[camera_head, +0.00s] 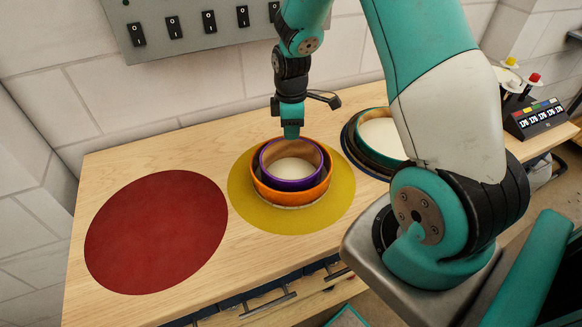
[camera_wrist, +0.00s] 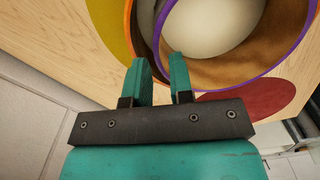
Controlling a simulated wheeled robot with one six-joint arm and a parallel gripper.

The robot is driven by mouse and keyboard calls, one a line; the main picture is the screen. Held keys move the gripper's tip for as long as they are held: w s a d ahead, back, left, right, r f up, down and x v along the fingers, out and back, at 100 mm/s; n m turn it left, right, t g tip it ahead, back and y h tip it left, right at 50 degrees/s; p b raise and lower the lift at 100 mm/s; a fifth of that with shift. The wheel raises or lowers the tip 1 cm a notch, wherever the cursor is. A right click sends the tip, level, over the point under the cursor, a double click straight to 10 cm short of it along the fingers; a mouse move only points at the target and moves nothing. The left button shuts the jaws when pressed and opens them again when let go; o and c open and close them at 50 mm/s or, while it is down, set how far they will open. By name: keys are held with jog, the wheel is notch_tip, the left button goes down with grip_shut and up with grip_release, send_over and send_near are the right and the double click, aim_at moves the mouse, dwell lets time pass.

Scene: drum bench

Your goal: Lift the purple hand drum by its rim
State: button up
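The purple hand drum (camera_head: 290,184) sits inside a larger orange drum (camera_head: 288,200) on the yellow round mat (camera_head: 245,212). Its pale skin and wooden inner wall show. In the wrist view the purple drum (camera_wrist: 265,45) fills the upper right. My gripper (camera_head: 291,133) points down at the far side of the purple drum's rim. In the wrist view my gripper (camera_wrist: 161,75) is open. A stretch of purple rim runs by the gap between its fingers, with the right finger overlapping the drum's inside. I cannot tell whether the fingertips are below the rim's edge.
A red round mat (camera_head: 158,232) lies bare at left. Right of the yellow mat, a teal drum (camera_head: 382,132) stands in a dark ring, partly hidden by my arm. A grey switch panel (camera_head: 205,28) is on the wall behind. A display box (camera_head: 538,117) is at far right.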

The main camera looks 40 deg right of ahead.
aim_at(290, 157)
jog(key=shift+w+f+p, duration=0.15)
jog(key=shift+f+p, duration=0.7)
jog(key=shift+f, duration=1.9)
grip_shut()
